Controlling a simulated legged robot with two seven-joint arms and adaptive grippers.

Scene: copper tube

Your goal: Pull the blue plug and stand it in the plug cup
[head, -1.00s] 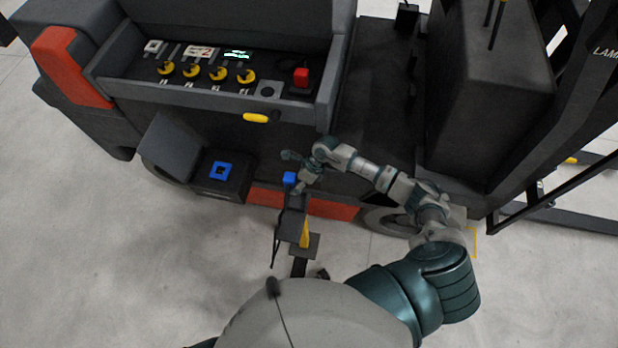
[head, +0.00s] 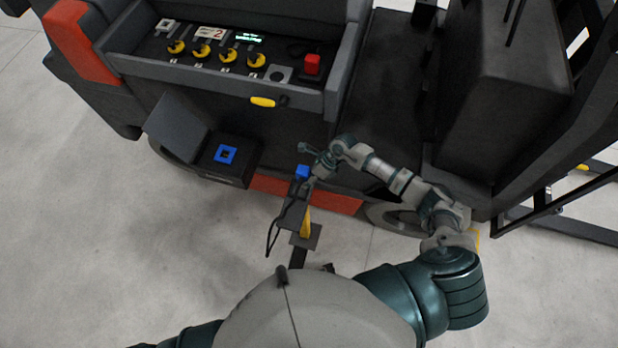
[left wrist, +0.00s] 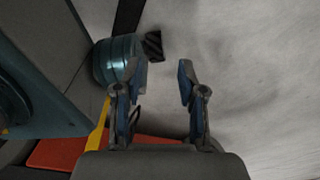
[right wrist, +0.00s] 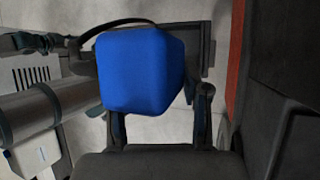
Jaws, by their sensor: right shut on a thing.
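The blue plug (head: 302,172) is at my right gripper (head: 312,167) in the head view, low in front of the machine's side. In the right wrist view the blue plug (right wrist: 142,68) fills the space before the fingers, which are shut on it. A dark holder (head: 293,212) on a stand with a yellow piece is just below the plug. It may be the plug cup; I cannot tell whether the plug touches it. The blue-rimmed socket (head: 225,154) is empty under its raised flap. My left gripper (left wrist: 161,75) is open and empty, over floor.
The machine's control panel (head: 225,50) has several yellow knobs and a red button (head: 312,64). A yellow handle (head: 263,102) sticks out below it. A dark cable (head: 271,238) loops beside the stand. The floor at left is clear.

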